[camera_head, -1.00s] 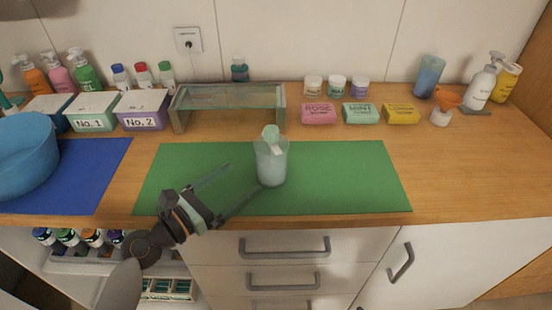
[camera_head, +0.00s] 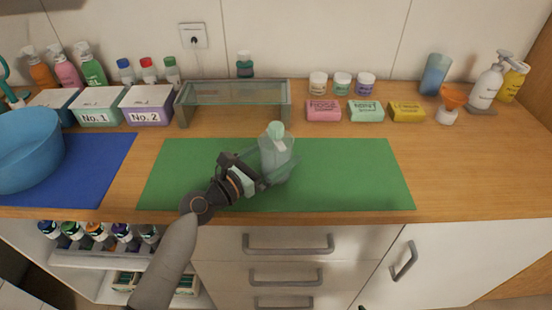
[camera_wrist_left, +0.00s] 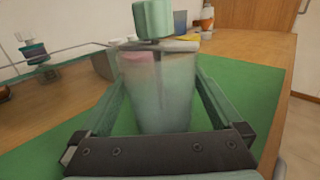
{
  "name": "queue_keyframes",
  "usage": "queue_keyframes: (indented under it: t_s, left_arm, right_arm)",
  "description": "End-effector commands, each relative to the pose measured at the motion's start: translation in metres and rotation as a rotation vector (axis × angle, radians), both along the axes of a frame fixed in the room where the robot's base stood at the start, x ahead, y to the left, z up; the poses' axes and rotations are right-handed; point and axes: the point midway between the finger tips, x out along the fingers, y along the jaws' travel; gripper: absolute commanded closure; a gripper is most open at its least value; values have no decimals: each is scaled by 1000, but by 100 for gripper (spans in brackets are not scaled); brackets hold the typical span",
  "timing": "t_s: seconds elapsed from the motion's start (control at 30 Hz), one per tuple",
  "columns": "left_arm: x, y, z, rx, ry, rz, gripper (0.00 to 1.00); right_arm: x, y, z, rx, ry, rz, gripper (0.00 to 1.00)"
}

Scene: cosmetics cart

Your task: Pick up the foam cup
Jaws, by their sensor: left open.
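The foam cup (camera_head: 279,158), a cloudy, translucent cup with a pale green piece at its top, stands upright on the green mat (camera_head: 350,180). My left gripper (camera_head: 276,164) is open, with its fingers reaching along both sides of the cup at mid-height. In the left wrist view the cup (camera_wrist_left: 160,92) stands between the two green-grey fingers, with a small gap showing on each side. The pale green piece rises above its rim there. The gripper partly hides the cup's lower left side in the head view. My right gripper is not in view.
A glass-topped stand (camera_head: 234,93) is behind the mat. Three soap bars, including the pink one (camera_head: 323,110), lie behind to the right. A blue bowl (camera_head: 25,150) on a blue mat is at left. The mat's right half is bare. The counter's front edge is close.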

Motion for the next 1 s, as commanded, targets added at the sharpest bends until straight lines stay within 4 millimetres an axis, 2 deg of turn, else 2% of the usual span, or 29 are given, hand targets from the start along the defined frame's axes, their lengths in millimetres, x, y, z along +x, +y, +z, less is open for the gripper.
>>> queue_keyframes:
  t_s: [0.07,0.87,1.0]
  left_arm:
    - [0,0,0,0,0,0,0]
    - [0,0,1,-1,-2,0,90]
    - [0,0,1,-1,-2,0,92]
  right_arm:
    - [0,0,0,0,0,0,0]
    - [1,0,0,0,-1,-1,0]
    - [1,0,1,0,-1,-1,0]
